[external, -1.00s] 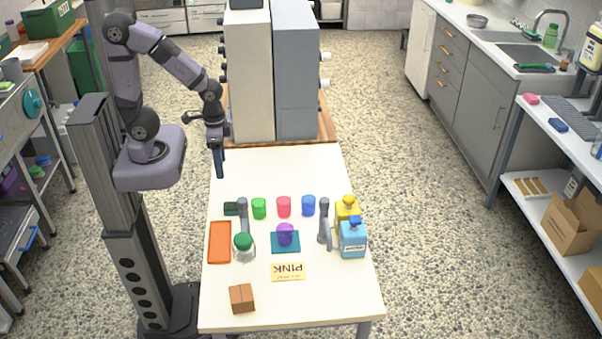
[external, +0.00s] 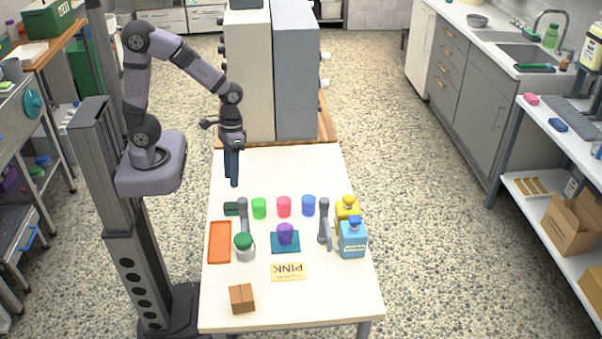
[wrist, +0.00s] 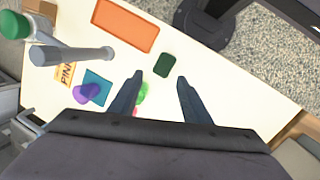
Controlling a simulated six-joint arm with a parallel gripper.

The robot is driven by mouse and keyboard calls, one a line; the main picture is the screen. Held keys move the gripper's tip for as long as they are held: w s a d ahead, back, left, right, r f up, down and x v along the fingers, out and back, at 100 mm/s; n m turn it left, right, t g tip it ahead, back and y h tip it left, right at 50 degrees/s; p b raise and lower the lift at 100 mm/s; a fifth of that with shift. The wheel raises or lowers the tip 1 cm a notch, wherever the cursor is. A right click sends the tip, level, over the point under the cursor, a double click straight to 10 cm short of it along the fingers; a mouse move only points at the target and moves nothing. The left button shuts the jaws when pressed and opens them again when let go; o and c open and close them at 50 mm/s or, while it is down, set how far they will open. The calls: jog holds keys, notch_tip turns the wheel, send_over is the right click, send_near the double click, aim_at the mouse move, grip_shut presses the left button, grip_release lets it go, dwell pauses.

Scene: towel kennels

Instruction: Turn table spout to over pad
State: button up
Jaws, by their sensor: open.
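A grey spout (external: 244,213) stands on the left of the table, its arm pointing toward the front, by a green-lidded jar (external: 244,249). A similar grey spout (external: 324,222) stands on the right, by the bottles. I cannot tell which is the table spout. In the wrist view a grey spout (wrist: 72,55) reaches left, away from the teal pad (wrist: 99,82). My gripper (external: 232,185) is open and empty, pointing down above the table, behind the left spout.
Green (external: 259,209), pink (external: 284,207) and blue (external: 308,206) cups stand in a row. A dark green block (external: 231,209) and an orange tray (external: 219,242) lie at left. Yellow (external: 346,213) and blue (external: 352,241) bottles stand at right. The table's back is clear.

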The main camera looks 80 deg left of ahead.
jog(key=w+d+n+h+b, duration=0.1)
jog(key=w+d, duration=0.1)
jog(key=w+d+f+n+h+b, duration=0.1)
jog(key=w+d, duration=0.1)
jog(key=w+d+n+h, duration=0.1)
jog(key=w+n, duration=0.1)
jog(key=shift+w+d+f+h+b, duration=0.2)
jog(key=shift+d+f+h+b, duration=0.1)
jog(key=shift+d+b, duration=0.1)
jog(key=w+d+r+n+h+b, duration=0.1)
jog(key=w+d+n+h+b, duration=0.3)
jog(key=w, duration=0.4)
jog(key=n+t+h+b, duration=0.3)
jog(key=n+t+h, duration=0.1)
jog(key=n+h, duration=0.15)
send_near(326, 207)
jog(key=w+d+r, duration=0.1)
jog(key=d, duration=0.3)
jog(key=shift+w+d+f+n+h+p, duration=0.2)
jog(key=shift+d+f+n+h+p, duration=0.2)
jog(key=shift+d, duration=0.95)
jog(key=shift+w+d+f+n+h+p, duration=0.25)
jog(key=shift+d+f+n+p, duration=0.2)
jog(key=shift+d, duration=0.85)
jog(key=shift+w+d+f+n+h+p, duration=0.15)
jog(key=shift+d+f+n+h+p, duration=0.3)
jog(key=shift+d, duration=0.9)
jog(key=shift+f, duration=0.1)
grip_shut()
